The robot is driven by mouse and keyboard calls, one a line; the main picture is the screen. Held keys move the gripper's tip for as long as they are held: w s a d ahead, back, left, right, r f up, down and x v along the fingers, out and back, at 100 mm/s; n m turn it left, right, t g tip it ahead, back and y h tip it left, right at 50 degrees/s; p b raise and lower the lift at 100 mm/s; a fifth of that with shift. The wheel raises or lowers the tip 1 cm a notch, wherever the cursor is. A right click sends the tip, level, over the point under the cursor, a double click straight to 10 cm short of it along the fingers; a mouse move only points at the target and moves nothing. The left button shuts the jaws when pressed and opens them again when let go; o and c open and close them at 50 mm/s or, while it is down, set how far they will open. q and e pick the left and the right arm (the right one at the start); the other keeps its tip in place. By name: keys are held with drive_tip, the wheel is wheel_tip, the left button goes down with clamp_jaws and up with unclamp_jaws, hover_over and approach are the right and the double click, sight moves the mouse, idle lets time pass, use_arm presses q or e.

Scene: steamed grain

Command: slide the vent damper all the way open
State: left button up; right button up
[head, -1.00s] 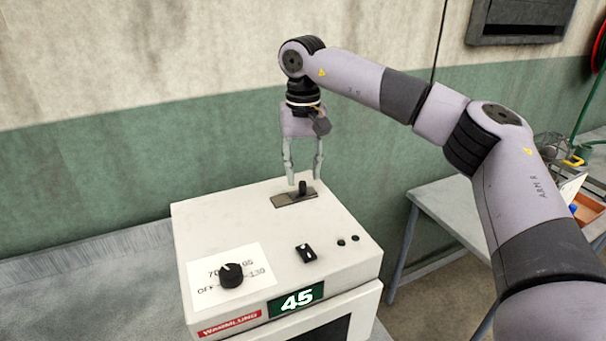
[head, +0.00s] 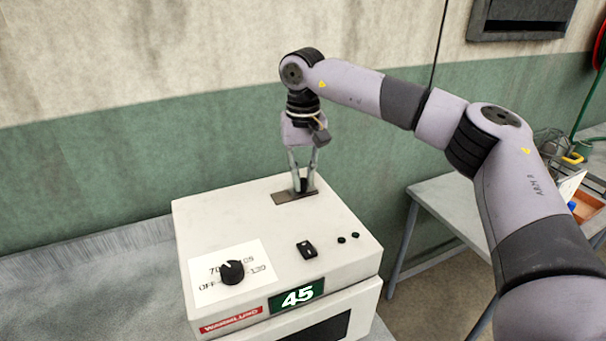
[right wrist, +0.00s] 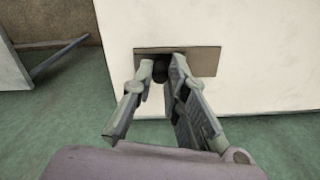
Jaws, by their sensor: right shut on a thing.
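The vent damper is a small dark knob (head: 303,185) on a brown slotted plate (head: 284,198) on top of the white oven (head: 235,205). My right gripper (head: 303,188) points down from above and is shut on the knob, its fingers on either side. In the right wrist view the fingertips (right wrist: 160,72) close around the dark knob (right wrist: 160,72), in front of the brown plate (right wrist: 205,62). The fingers partly hide the knob and the slot. My left gripper is not in view.
A grey table (head: 450,205) with an orange tray (head: 588,207) stands at the right. A green wall (head: 100,165) is behind.

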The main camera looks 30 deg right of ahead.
clamp_jaws()
drive_tip(key=a, duration=0.5)
drive_tip(key=shift+w, duration=0.15)
drive_tip(key=shift+d, duration=0.1)
drive_tip(key=shift+o, duration=1.5)
unclamp_jaws()
drive_tip(key=o, duration=0.4)
drive_tip(key=shift+a, duration=0.3)
drive_tip(key=shift+o, duration=0.2)
drive_tip(key=shift+d, duration=0.1)
drive_tip(key=shift+d, duration=0.15)
wheel_tip(320, 180, up, 12)
